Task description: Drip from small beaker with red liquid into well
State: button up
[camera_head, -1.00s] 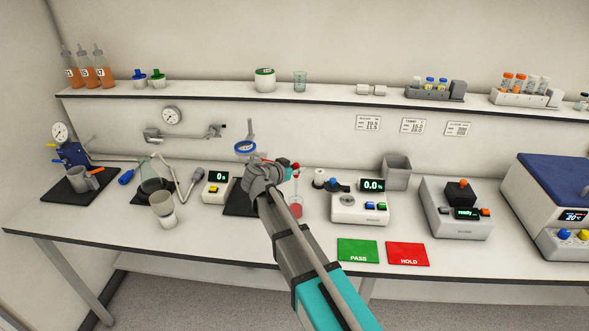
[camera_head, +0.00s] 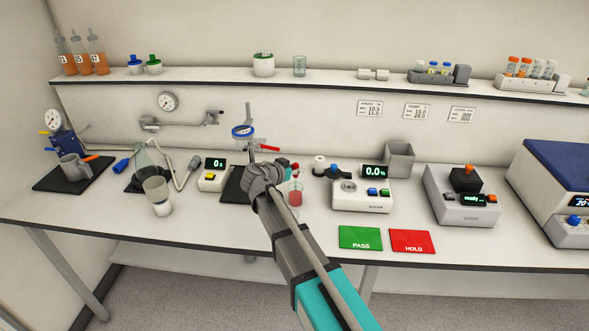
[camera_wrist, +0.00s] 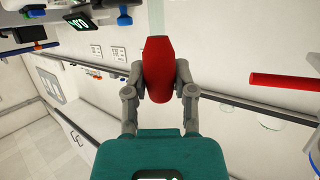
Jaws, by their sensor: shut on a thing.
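The small beaker with red liquid (camera_head: 295,196) stands on the bench left of a white meter with a green display (camera_head: 362,196). A round well (camera_head: 349,187) is on top of that meter. My gripper (camera_head: 292,172) is just above the beaker in the head view. In the wrist view my gripper (camera_wrist: 158,85) is shut on a red rubber bulb (camera_wrist: 160,58), which looks like the top of a dropper. Its lower part is hard to make out in the head view, so I cannot tell whether a tip is in the liquid.
A stand with a blue ring (camera_head: 243,131) and a red lever (camera_head: 268,149) is close behind my wrist. A small timer (camera_head: 214,175) stands to the left. Green PASS (camera_head: 360,238) and red HOLD (camera_head: 412,241) mats lie at the front.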

jog(key=shift+f+b, duration=0.4)
jog(key=shift+f, duration=0.25)
jog(key=shift+o, duration=0.4)
grip_shut()
dwell(0.5)
jog(key=shift+c, duration=0.2)
grip_release()
jog(key=shift+c, duration=0.4)
